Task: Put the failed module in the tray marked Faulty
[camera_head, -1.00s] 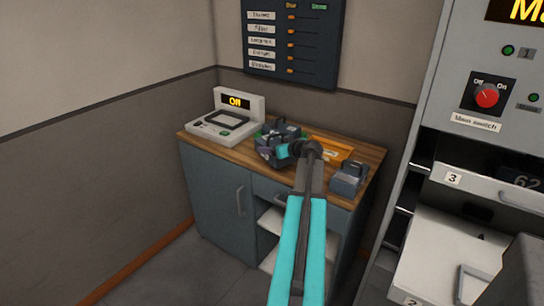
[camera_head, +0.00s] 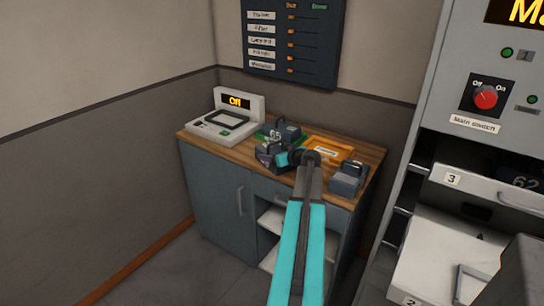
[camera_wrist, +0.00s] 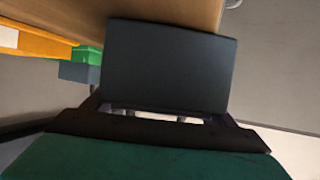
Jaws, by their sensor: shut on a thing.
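My gripper (camera_head: 273,146) is shut on a dark grey module (camera_head: 266,160) near the middle of the wooden counter. In the wrist view the held module (camera_wrist: 170,65) fills the middle, in front of my gripper (camera_wrist: 160,117). Whether its underside touches the counter cannot be told. An orange tray (camera_head: 345,149) with a white label lies to the right, behind my arm. Its label is too small to read. The orange tray also shows at the upper left of the wrist view (camera_wrist: 38,42). A green tray (camera_head: 264,132) lies behind the held module, with another dark module (camera_head: 284,130) in it.
A pale tester (camera_head: 217,129) at the counter's left end has a display reading Off. Another module (camera_head: 348,178) stands at the counter's right front. A grey cabinet with open drawers (camera_head: 468,185) stands at the right. A dark label board (camera_head: 291,40) hangs behind.

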